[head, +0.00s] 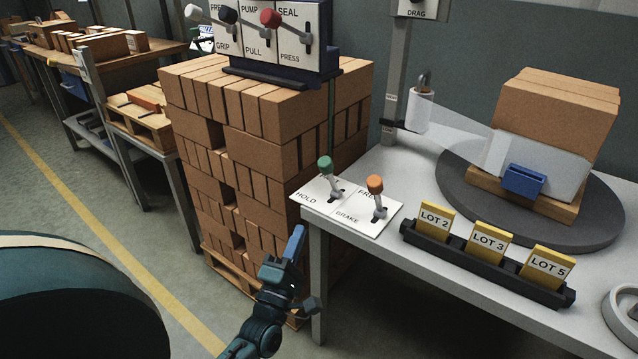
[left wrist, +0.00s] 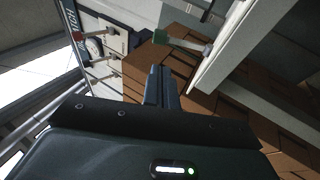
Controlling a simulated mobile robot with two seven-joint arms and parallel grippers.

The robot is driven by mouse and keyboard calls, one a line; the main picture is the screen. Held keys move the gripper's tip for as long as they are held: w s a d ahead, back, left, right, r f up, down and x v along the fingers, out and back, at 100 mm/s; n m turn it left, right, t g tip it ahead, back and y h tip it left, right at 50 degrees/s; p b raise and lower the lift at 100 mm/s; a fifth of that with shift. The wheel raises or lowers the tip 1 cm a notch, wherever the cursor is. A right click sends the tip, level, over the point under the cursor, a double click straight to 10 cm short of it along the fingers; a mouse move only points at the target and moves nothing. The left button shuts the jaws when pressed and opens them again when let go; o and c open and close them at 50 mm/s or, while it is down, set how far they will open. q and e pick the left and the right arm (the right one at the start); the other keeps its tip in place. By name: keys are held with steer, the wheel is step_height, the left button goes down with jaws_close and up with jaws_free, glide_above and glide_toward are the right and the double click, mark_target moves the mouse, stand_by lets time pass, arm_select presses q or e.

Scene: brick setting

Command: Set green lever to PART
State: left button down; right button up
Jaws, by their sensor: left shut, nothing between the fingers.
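The green lever (head: 325,165) stands on a white plate (head: 352,222) at the near left corner of the grey table. Its knob tilts toward the far end of its slot, away from the HOLD label. The label at that far end is hidden behind the knob; I cannot read PART. My left gripper (head: 298,234) is shut and empty, pointing up, in front of the table corner and below the plate, apart from the lever. In the left wrist view the green knob (left wrist: 160,37) shows just beyond the shut fingertips (left wrist: 160,70). My right gripper is not in view.
An orange lever (head: 375,185) stands right beside the green one, by BRAKE. A black rack (head: 490,268) with yellow lot cards and a turntable (head: 460,205) with wrapped bricks lie right. A brick stack (head: 240,145) bearing another lever panel (head: 270,45) stands left.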

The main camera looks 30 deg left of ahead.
mark_target(323, 171)
arm_select(q)
steer(key=x, duration=1.3)
steer(key=shift+w, duration=0.3)
steer(key=shift+r, duration=0.1)
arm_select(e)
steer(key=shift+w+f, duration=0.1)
